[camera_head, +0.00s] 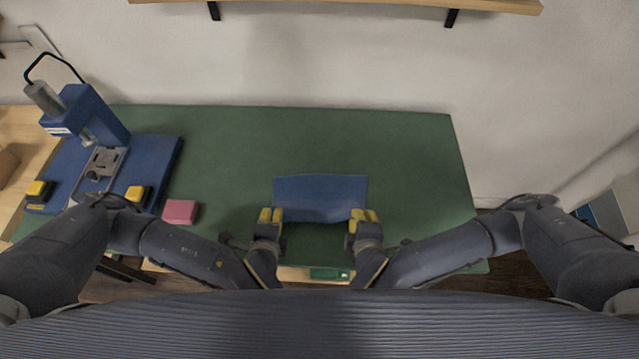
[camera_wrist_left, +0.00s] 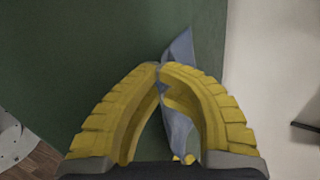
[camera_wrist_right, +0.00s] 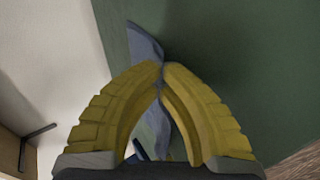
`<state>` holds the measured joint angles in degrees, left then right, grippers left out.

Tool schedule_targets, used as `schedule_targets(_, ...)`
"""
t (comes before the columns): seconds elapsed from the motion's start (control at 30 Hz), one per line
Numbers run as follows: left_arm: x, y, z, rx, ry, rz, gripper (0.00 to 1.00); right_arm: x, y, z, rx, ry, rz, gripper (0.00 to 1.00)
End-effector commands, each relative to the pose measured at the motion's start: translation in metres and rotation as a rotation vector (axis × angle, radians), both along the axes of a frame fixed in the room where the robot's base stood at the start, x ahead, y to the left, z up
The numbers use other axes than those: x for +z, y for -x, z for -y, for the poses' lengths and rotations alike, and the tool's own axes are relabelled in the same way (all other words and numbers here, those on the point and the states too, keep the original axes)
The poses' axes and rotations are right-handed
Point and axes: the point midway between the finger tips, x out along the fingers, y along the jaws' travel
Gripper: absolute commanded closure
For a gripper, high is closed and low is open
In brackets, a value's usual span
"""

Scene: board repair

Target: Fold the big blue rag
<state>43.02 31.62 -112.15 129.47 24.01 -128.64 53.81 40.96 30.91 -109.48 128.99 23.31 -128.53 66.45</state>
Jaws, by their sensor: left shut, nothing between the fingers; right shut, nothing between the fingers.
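In the left wrist view a strip of the rag (camera_wrist_left: 181,47) shows beyond and behind the fingers. The right wrist view shows a similar strip of the rag (camera_wrist_right: 146,42).
A pink block (camera_head: 180,212) lies left of the rag. A blue press machine (camera_head: 95,120) on a blue base with yellow blocks stands at the left. A green board (camera_head: 330,273) lies at the front edge between my arms. The green mat (camera_head: 400,145) is clear behind and right.

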Motion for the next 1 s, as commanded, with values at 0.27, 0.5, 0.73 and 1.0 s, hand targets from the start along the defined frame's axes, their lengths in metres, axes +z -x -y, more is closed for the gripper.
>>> schedule_targets(0.27, -0.0013, 0.0019, -0.0001, -0.002, -0.001, 0.011, 1.00, -0.0014, 0.0018, -0.0002, -0.001, -0.001, 0.011, 1.00)
schedule_targets(0.5, -0.0012, 0.0018, -0.0001, -0.002, -0.001, 0.011, 0.93, -0.0013, 0.0017, -0.0001, -0.001, -0.001, 0.011, 0.89)
schedule_targets(0.73, -0.0013, 0.0017, -0.0001, -0.002, -0.001, 0.011, 0.67, -0.0015, 0.0018, -0.0002, -0.001, -0.001, 0.010, 0.62)
schedule_targets(1.0, 0.0006, 0.0035, -0.0002, 0.000, -0.001, 0.006, 0.60, 0.0005, 0.0038, -0.0005, -0.001, -0.003, 0.005, 0.60)
